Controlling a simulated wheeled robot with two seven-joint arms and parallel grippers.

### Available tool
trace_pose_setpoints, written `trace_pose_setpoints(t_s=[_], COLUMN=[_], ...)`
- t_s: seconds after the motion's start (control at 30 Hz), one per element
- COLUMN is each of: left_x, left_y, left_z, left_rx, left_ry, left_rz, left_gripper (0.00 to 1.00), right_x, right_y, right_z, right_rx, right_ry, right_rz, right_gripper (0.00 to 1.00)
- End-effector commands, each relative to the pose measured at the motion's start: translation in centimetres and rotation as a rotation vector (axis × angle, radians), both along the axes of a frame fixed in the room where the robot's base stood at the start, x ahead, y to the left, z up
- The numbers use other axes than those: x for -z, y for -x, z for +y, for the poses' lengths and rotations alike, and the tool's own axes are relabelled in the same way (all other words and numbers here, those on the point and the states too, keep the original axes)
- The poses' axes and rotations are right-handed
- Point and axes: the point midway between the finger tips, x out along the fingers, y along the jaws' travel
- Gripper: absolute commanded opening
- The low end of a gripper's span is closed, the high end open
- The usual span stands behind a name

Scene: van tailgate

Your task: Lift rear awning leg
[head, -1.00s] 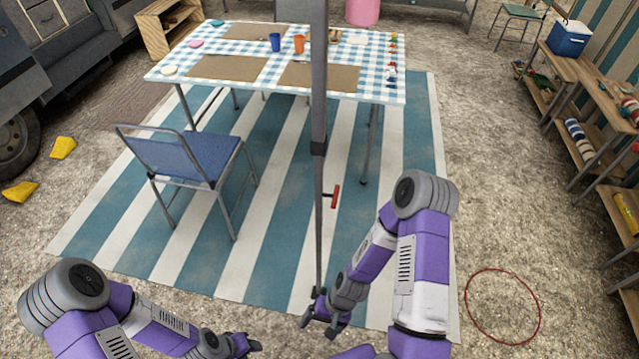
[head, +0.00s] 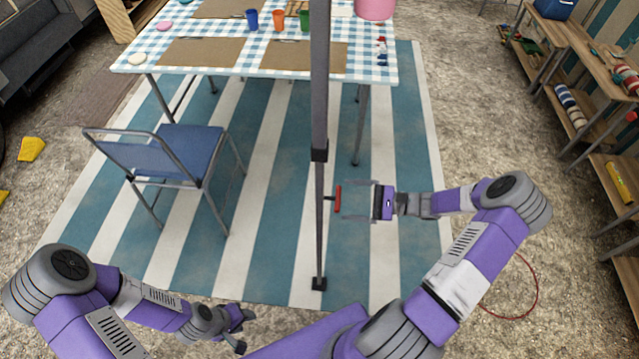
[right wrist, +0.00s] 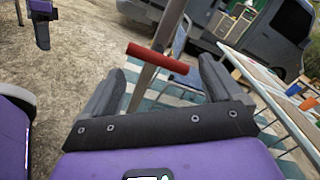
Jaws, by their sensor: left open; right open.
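The rear awning leg (head: 319,110) is a grey upright pole in the middle of the head view, its foot (head: 319,284) on the striped mat. A red T-handle (head: 338,199) sticks out from its right side. My right gripper (head: 356,198) is open, its fingers pointing left toward the leg, with the handle at its fingertips. In the right wrist view the red handle (right wrist: 157,57) lies crosswise just beyond and between the open fingers, with the leg (right wrist: 160,50) behind it. I see no grip on it. My left gripper (head: 245,330) is open and empty, low in front of the mat.
A blue folding chair (head: 186,150) stands left of the leg. A table (head: 130,62) with a checked cloth stands behind it. Wooden shelves (head: 590,100) line the right side. A red hoop (head: 536,290) lies on the gravel at right.

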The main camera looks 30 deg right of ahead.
Motion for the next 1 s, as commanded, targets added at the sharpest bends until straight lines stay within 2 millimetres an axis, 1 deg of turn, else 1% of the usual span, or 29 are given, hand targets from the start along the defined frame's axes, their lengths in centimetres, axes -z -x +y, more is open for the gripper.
trace_pose_setpoints(t_s=[0.07,0.4,0.5,0.63,0.87,0.97,1.0], left_x=[0.1,0.9,1.1,1.1,1.1,1.1,1.1], left_y=[0.1,0.1,0.1,0.1,0.1,0.1,0.1], left_z=[0.0,0.0,0.0,0.0,0.0,0.0,0.0], left_rx=[0.001,0.0,0.0,0.0,0.001,0.001,0.001], left_ry=[0.001,0.0,0.0,0.0,0.0,0.0,0.0], left_rz=[0.003,0.002,0.002,0.002,0.002,0.002,0.002], left_gripper=[0.43,0.43,0.43,0.43,0.43,0.43,0.43], right_x=[-0.1,0.0,0.0,0.0,-0.1,-0.1,-0.1], right_y=[-0.3,-3.0,-3.5,-3.8,-3.9,-3.9,-3.9], right_z=[0.4,4.9,5.7,6.2,6.3,6.3,6.3], right_rx=[0.002,-0.001,0.0,0.001,0.001,0.001,0.001], right_ry=[-0.005,-0.004,-0.003,-0.001,-0.001,-0.001,-0.001], right_rz=[-0.003,-0.003,-0.003,-0.002,-0.002,-0.002,-0.002], right_gripper=[0.93,0.93,0.93,0.93,0.93,0.79,0.73])
